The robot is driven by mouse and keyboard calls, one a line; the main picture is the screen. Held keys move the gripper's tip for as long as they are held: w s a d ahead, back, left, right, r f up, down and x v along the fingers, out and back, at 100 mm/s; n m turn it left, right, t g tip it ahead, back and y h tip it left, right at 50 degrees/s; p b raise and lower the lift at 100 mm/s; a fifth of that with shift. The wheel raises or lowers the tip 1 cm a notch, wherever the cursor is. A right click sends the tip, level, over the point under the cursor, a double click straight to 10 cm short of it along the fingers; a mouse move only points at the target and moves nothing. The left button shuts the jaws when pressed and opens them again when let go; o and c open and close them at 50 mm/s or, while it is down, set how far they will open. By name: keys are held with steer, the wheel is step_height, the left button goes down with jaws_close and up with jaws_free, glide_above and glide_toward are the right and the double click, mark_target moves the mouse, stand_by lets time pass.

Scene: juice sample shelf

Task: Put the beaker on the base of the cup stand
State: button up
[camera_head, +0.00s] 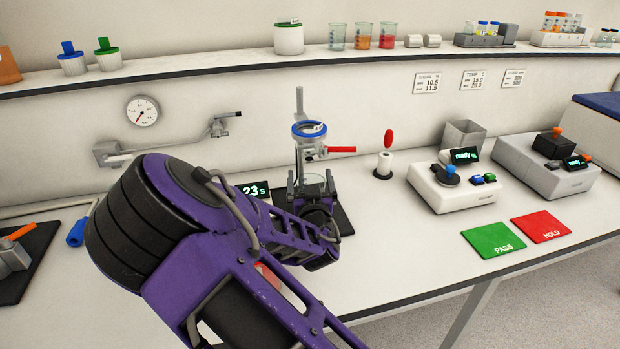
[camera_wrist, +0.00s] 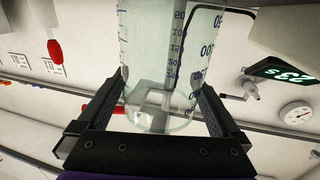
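The clear glass beaker with dark scale marks fills the middle of the wrist view (camera_wrist: 155,60), between the two finger pads, which press on its sides. My gripper (camera_wrist: 160,78) is shut on it. In the head view my gripper (camera_head: 312,184) is in front of the cup stand, with a little of the beaker (camera_head: 313,178) showing between the fingers. The cup stand has a metal post (camera_head: 299,100), a blue ring (camera_head: 309,129) above the beaker and a red handle (camera_head: 341,149). Its dark base (camera_head: 346,222) is mostly hidden by my arm; I cannot tell whether the beaker touches it.
A timer display (camera_head: 253,189) stands left of the stand. A white holder with a red-topped piece (camera_head: 385,160) is to the right, then two instruments (camera_head: 455,187) and green and red mats (camera_head: 500,241). The bench front right of my arm is clear. A shelf (camera_head: 240,61) runs above.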

steer(key=shift+r, duration=0.2)
steer(key=s+d, duration=0.1)
steer(key=s, duration=1.1)
